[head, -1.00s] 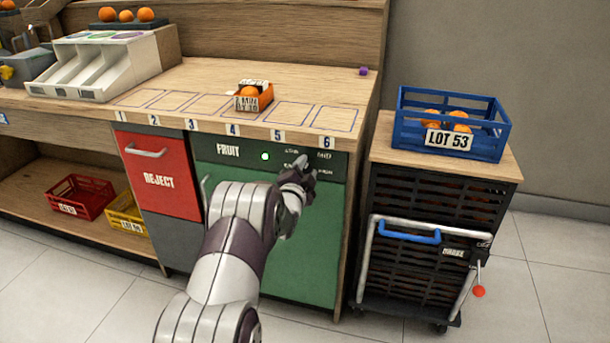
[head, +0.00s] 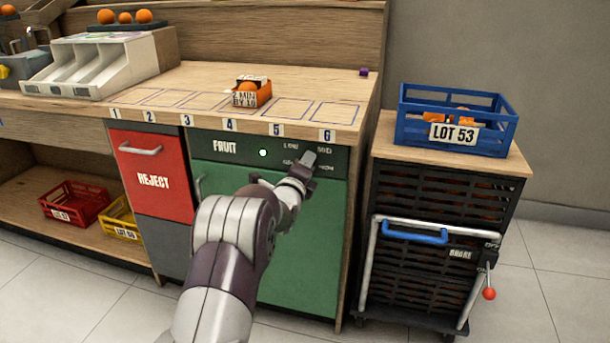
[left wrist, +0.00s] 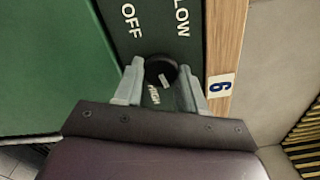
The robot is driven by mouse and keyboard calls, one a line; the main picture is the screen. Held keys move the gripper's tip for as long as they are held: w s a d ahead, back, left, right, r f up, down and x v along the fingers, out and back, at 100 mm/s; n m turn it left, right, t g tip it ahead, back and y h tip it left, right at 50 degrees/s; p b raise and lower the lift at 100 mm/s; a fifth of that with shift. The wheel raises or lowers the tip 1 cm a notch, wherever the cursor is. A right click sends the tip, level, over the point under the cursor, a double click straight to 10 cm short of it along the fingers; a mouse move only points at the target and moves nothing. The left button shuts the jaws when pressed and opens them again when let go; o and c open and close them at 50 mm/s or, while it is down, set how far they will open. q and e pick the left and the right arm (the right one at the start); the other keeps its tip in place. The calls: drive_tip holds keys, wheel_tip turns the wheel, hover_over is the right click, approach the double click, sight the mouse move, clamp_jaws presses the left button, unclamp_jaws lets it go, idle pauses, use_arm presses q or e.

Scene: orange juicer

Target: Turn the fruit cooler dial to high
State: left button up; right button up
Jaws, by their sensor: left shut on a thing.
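The fruit cooler (head: 310,230) is the green front under the right end of the counter, with a lit green light (head: 263,153) on its dark label strip. Its dial (left wrist: 160,68) is a round black knob between the OFF, LOW and HIGH labels in the left wrist view. A pale mark shows on its lower side, toward the HIGH label; the exact setting is unclear. My left gripper (head: 306,162) is at the dial. In the left wrist view the gripper (left wrist: 159,82) is shut on the dial, one finger on each side. The MED label is hidden there. My right gripper is not in view.
A red REJECT drawer (head: 152,172) is left of the cooler. A cart (head: 430,235) with a blue LOT 53 crate (head: 455,120) stands close on the right. A small orange box (head: 251,92) sits on the counter (head: 210,78). Open floor lies in front.

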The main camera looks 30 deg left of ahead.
use_arm(q)
drive_tip(key=shift+f+m+b, duration=0.15)
drive_tip(key=shift+m+b, duration=1.15)
drive_tip(key=shift+m, duration=0.1)
drive_tip(key=shift+f+m+b, duration=0.15)
drive_tip(key=shift+m+b, duration=1.15)
drive_tip(key=shift+m, duration=0.1)
drive_tip(key=shift+r, duration=0.1)
drive_tip(key=o, duration=1)
drive_tip(key=shift+a, duration=0.1)
